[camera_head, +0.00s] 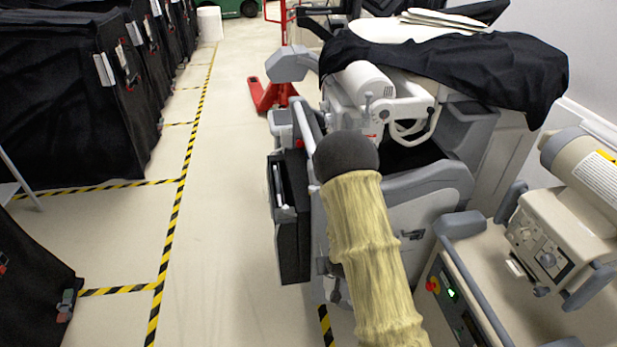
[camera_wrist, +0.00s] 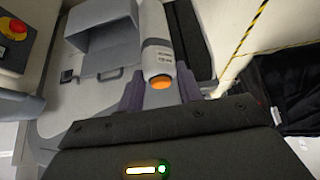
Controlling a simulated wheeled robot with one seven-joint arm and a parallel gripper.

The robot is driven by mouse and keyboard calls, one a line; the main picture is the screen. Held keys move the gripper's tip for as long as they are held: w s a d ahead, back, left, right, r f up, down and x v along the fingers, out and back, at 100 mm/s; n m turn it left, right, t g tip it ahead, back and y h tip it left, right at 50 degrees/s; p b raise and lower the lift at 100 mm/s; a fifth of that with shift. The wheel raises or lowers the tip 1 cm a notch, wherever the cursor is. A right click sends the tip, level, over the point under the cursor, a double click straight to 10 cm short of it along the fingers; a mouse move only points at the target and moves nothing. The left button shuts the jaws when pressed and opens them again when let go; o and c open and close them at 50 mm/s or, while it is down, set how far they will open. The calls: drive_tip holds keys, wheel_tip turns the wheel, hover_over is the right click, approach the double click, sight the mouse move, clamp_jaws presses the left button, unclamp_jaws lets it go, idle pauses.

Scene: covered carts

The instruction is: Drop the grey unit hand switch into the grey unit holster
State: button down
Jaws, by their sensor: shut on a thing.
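In the wrist view the two dark fingers of my gripper (camera_wrist: 160,88) are shut on the hand switch (camera_wrist: 157,50). It is a pale grey-white cylinder with a dark label band and an orange near end, and its far end runs out of the top of the picture. The grey unit (camera_head: 425,190) stands beyond my arm in the head view, and its grey top surface (camera_wrist: 85,100) lies below the switch in the wrist view. My gripper and the switch are hidden behind my arm in the head view. I cannot pick out the holster in either view.
An open grey bin (camera_wrist: 105,40) is on the unit in the wrist view. A second, beige unit (camera_head: 555,235) stands close at right. A black cover (camera_head: 450,70) drapes equipment behind. Black covered carts (camera_head: 70,100) line the left. The taped aisle floor (camera_head: 225,200) is clear.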

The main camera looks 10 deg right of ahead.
drive_tip(key=s+f, duration=0.3)
drive_tip(key=f, duration=0.5)
drive_tip(key=s+f, duration=0.4)
drive_tip(key=f, duration=0.4)
drive_tip(key=shift+s+f, duration=0.15)
drive_tip(key=shift+s, duration=0.05)
drive_tip(key=shift+w, duration=0.1)
